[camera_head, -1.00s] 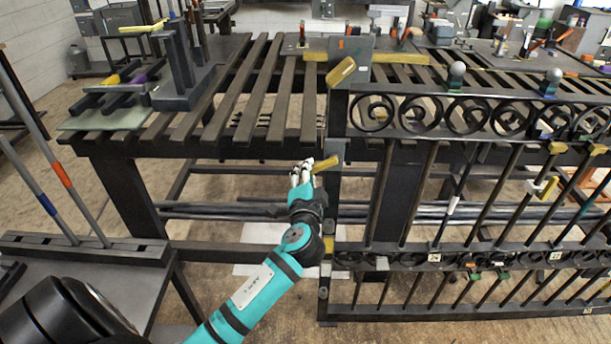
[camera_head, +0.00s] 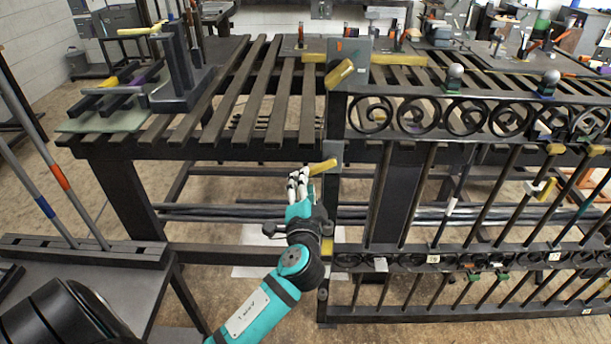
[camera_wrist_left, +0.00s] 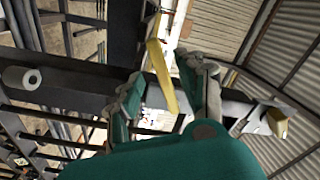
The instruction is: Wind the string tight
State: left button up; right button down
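I cannot make out a string in either view. A yellow bar-shaped handle (camera_head: 323,167) sticks out at a slant from a grey plate (camera_head: 333,153) on the gate's left post, below the table top. My left gripper (camera_head: 298,180) is just left of and below this handle. In the left wrist view, the two fingers (camera_wrist_left: 165,95) of my left gripper stand apart, and the yellow handle (camera_wrist_left: 161,76) shows in the gap between them. I see no finger pressing on it. A second yellow handle (camera_head: 340,74) sits on a grey plate above. My right gripper is not in view.
The scroll gate (camera_head: 470,118) with its upright bars fills the right side. A slatted table (camera_head: 262,95) stands behind, with a dark stand (camera_head: 186,88) at its left. A low bench (camera_head: 95,250) is at the lower left.

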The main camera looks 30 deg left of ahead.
pick_arm(q)
jog(key=v, duration=0.7)
jog(key=shift+s+d, duration=0.2)
jog(key=shift+s, duration=0.1)
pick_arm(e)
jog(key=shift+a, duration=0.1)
